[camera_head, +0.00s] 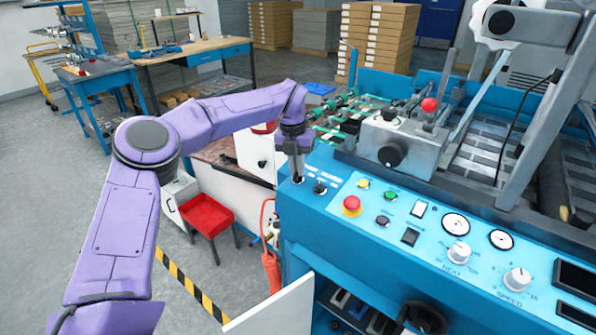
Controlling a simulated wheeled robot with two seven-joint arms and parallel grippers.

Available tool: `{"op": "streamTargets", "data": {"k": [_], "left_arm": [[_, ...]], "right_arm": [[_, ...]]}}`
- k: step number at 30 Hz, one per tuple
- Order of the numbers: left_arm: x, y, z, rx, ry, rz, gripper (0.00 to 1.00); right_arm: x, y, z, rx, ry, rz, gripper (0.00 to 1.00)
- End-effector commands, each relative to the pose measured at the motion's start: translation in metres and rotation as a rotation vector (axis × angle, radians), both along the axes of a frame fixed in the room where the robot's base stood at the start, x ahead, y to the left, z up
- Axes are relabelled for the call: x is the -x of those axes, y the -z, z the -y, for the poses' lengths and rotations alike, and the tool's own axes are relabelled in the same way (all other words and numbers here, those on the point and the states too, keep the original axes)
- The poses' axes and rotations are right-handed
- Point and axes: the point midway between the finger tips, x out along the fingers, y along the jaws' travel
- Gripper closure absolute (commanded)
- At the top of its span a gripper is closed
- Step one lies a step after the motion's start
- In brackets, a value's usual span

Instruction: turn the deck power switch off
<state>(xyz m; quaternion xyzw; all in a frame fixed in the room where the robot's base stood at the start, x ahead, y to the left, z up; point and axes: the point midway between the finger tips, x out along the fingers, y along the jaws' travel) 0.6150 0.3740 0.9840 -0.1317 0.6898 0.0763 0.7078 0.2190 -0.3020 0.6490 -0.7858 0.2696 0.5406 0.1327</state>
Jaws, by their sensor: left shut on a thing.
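My left arm reaches in from the left, and its gripper (297,172) points down at the left end of the blue machine's control deck (345,238). The gripper is shut on a small dark knob or switch there, which its fingers mostly hide. The switch's position cannot be made out. A second small black knob (320,188) stands just right of the fingers, apart from them. My right gripper is not in view.
The deck also carries a red stop button (351,206), a green button (390,196), gauges and a heat knob (459,253). An open white cabinet door (275,308) juts out below.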

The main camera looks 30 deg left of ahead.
Motion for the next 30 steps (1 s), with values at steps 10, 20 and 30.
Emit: {"op": "streamTargets", "data": {"k": [10, 20, 30], "left_arm": [[0.0012, 0.0029, -0.0017, 0.028, -0.131, -0.006, 1.00], [0.0014, 0.0019, -0.0019, 0.033, -0.156, -0.006, 1.00], [0.0013, 0.0018, -0.0020, 0.033, -0.155, -0.006, 0.64]], "right_arm": [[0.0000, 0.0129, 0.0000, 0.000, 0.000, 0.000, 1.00], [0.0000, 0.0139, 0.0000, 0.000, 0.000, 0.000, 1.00], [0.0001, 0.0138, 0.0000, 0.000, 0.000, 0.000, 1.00]]}}
